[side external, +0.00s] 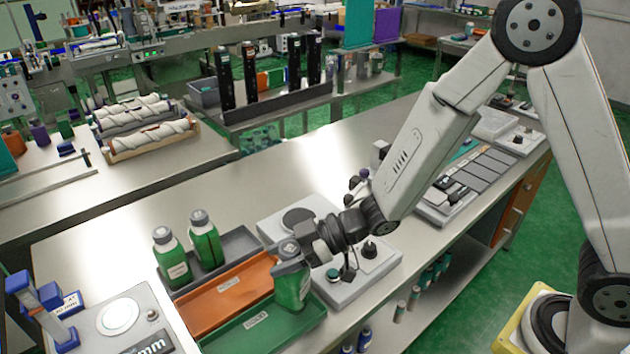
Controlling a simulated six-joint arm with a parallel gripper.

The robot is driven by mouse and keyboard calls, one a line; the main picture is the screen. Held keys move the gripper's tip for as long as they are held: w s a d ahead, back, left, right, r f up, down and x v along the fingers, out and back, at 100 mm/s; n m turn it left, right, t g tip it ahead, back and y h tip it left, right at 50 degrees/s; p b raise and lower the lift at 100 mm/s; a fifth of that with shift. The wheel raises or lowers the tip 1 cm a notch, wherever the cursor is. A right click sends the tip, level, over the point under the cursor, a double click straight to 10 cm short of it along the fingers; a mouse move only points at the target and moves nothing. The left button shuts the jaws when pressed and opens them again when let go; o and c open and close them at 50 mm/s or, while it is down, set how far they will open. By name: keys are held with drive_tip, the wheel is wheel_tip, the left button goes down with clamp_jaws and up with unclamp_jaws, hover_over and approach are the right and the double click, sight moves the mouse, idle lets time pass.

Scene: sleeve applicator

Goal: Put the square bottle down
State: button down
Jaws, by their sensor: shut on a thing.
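My gripper (308,247) is shut on a green bottle with a grey cap and a pale label, the square bottle (291,287). The bottle is nearly upright, slightly tilted, at the right end of the green tray (231,341). Its base appears within that tray's outline; I cannot tell whether it touches the tray floor. My fingers hide part of its top.
An orange tray (205,311) and a dark grey tray (237,243) lie beside the green one. Two more green bottles, one left (172,262) and one right (206,243), stand at the grey tray. A white device (300,213) sits behind my gripper.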

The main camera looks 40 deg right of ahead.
drive_tip(key=shift+f, duration=0.15)
drive_tip(key=shift+f, duration=1.75)
drive_tip(key=shift+c, duration=0.7)
unclamp_jaws()
drive_tip(key=shift+f, duration=0.1)
drive_tip(key=shift+r, duration=0.2)
drive_tip(key=v, duration=1.2)
drive_tip(key=shift+f, duration=0.1)
